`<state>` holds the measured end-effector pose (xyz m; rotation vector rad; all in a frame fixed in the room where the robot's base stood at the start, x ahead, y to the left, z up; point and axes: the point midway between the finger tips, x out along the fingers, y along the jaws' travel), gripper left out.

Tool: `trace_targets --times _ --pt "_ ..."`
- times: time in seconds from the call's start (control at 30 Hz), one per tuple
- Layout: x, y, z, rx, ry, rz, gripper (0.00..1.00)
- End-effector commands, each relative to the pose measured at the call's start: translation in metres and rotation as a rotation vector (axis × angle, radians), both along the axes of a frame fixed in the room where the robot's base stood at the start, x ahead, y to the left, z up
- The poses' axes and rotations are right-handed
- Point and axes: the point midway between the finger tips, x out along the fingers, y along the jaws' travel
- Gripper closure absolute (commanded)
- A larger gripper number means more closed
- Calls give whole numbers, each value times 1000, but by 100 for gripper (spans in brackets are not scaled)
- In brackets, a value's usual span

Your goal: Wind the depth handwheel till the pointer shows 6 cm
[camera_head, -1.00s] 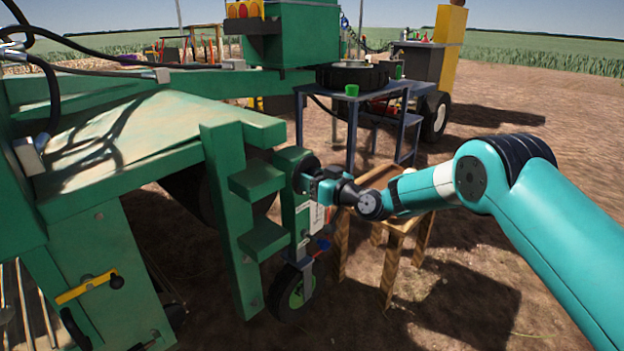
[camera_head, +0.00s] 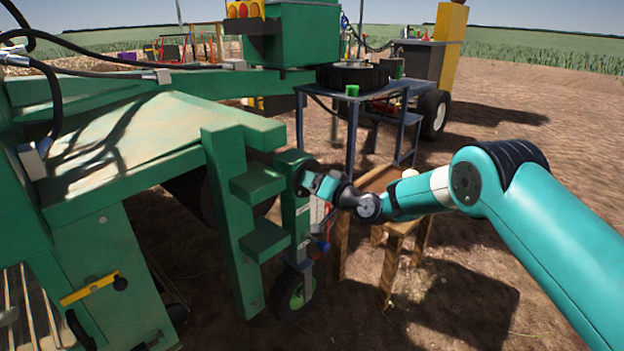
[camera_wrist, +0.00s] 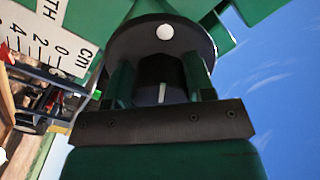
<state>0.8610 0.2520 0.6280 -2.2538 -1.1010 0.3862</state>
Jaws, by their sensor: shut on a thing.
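The depth handwheel (camera_wrist: 130,41) is a dark round disc with a white dot near its rim, seen close up in the wrist view. In the head view the handwheel (camera_head: 304,178) is a small dark shape on the green machine's upright. My gripper (camera_wrist: 160,88) is shut on the handwheel's middle part; it also shows in the head view (camera_head: 312,182). The white depth scale (camera_wrist: 45,38), marked in cm with 0, 2 and 4 readable, is at the upper left of the wrist view. I cannot make out the pointer or its reading.
Green stepped blocks (camera_head: 258,184) stand just left of my gripper. A small wheel (camera_head: 293,292) is below it. A wooden stand (camera_head: 392,262) is close under my forearm. A blue-grey table (camera_head: 352,130) with a green cup (camera_head: 352,90) stands behind.

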Motion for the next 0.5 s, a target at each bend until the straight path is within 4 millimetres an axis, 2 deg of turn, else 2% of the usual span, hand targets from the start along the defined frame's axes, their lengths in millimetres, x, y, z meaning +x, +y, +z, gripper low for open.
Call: trace_targets --times 0.5 --pt "0 -1 2 273 351 -2 74"
